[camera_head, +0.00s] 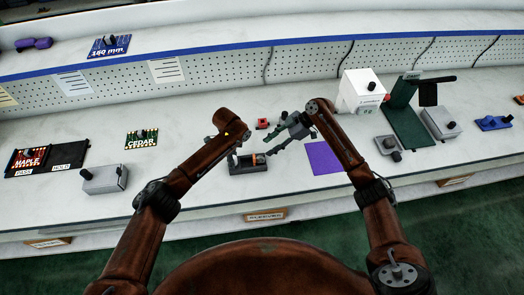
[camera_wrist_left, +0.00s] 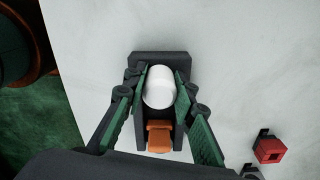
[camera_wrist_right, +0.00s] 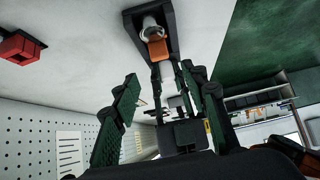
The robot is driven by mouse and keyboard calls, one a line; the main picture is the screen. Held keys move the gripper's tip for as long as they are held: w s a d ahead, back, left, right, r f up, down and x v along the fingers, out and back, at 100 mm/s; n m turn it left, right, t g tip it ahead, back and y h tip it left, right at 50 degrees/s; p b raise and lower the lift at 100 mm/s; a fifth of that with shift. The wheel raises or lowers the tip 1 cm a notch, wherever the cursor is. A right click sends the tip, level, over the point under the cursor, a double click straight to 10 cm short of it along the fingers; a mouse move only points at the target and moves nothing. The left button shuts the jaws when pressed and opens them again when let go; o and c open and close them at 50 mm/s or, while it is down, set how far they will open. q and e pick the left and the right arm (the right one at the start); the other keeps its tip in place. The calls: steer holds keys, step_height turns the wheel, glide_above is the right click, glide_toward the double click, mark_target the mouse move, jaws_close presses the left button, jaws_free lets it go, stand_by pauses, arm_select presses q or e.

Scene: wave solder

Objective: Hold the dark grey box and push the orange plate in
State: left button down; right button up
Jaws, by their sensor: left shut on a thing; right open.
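The dark grey box (camera_head: 250,169) stands on the white bench; it also shows in the left wrist view (camera_wrist_left: 160,57) and right wrist view (camera_wrist_right: 131,20). A white cylinder (camera_wrist_left: 159,87) sits in its middle. The orange plate (camera_wrist_left: 160,138) sits at one end of the box, a little apart from the cylinder, and shows in the right wrist view (camera_wrist_right: 158,50). My left gripper (camera_wrist_left: 160,80) is shut on the box, one finger along each side. My right gripper (camera_wrist_right: 160,74) is open and empty, short of the orange plate end.
A small red block (camera_head: 262,123) sits behind the box, and a purple mat (camera_head: 323,158) lies to its right. A white machine (camera_head: 360,90) and green stand (camera_head: 408,125) are further right. A grey switch box (camera_head: 104,179) is at left. The bench's front edge is close.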

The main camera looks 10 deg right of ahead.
arm_select(q)
steer(key=shift+a+f, duration=0.1)
steer(key=shift+a, duration=0.05)
arm_select(e)
steer(key=shift+v, duration=1.7)
arm_select(q)
steer(key=c, duration=1.5)
jaws_free()
step_height(320, 180, up, 12)
steer(key=shift+r, duration=0.1)
arm_select(e)
steer(key=shift+f, duration=0.1)
